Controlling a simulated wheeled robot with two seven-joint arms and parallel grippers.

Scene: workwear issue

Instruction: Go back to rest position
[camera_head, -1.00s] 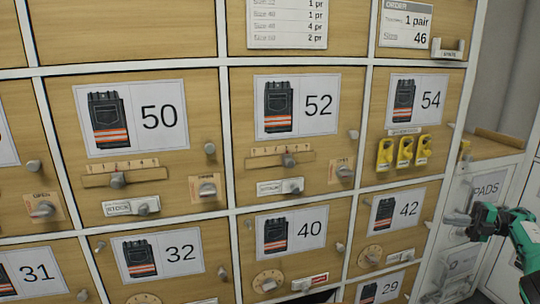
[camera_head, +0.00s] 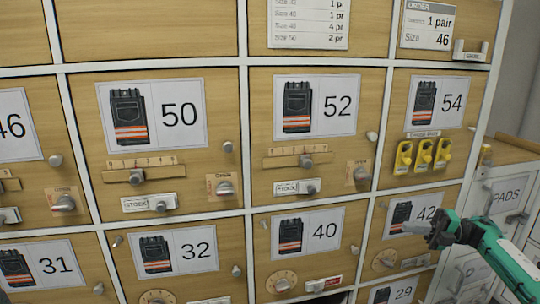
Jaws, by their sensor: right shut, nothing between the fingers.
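My right gripper (camera_head: 422,232) is at the lower right of the head view, on its green arm. It is shut and empty, in front of the size 42 locker door (camera_head: 404,224), and it hides part of that door's label. I cannot tell whether it touches the door. My left gripper is not in view.
A wall of wooden locker doors fills the view, with labels such as 50 (camera_head: 152,115), 52 (camera_head: 317,104) and 54 (camera_head: 438,103). Knobs and sliders stick out from them. A PADS cabinet (camera_head: 505,197) and a wooden ledge (camera_head: 512,150) are at right.

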